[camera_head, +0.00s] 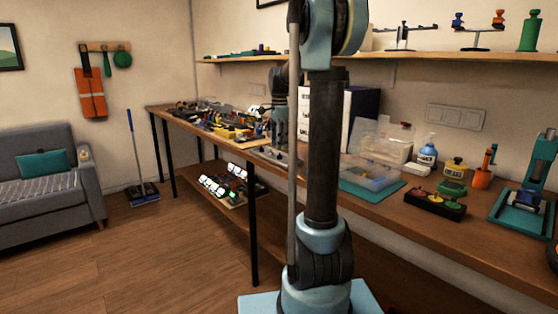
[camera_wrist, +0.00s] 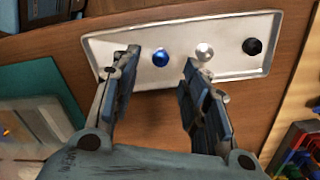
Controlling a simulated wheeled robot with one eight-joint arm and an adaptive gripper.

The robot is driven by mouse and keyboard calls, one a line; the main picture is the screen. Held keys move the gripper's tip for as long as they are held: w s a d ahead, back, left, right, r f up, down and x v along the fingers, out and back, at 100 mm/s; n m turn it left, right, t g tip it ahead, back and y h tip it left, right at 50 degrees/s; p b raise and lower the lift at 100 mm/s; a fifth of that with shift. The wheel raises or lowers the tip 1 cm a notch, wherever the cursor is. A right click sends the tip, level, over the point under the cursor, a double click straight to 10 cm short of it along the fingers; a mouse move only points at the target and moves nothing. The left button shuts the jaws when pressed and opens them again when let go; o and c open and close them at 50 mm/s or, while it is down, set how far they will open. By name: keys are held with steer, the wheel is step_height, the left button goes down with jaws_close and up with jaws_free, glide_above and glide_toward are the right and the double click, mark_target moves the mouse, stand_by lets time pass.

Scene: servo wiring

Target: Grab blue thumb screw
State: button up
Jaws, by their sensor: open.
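The blue thumb screw (camera_wrist: 160,57) stands on a pale metal tray (camera_wrist: 105,42) in the wrist view. My gripper (camera_wrist: 158,66) is open, with one finger to the left of the blue screw and one to its right in the picture. Nothing is between the fingers that I can see as held, and I cannot tell how high the fingertips are above the tray. In the head view my gripper (camera_head: 280,140) points down over the workbench, partly hidden by my arm. The blue screw is too small to make out there.
A silver screw (camera_wrist: 204,52) and a black screw (camera_wrist: 252,46) stand to the right on the tray. The wooden bench (camera_wrist: 150,126) is bare below the tray. A bin of colourful parts (camera_wrist: 298,150) is at lower right.

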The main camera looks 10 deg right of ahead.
mark_target(280, 156)
steer(key=shift+w+f, duration=0.1)
steer(key=shift+f, duration=2)
jaws_close()
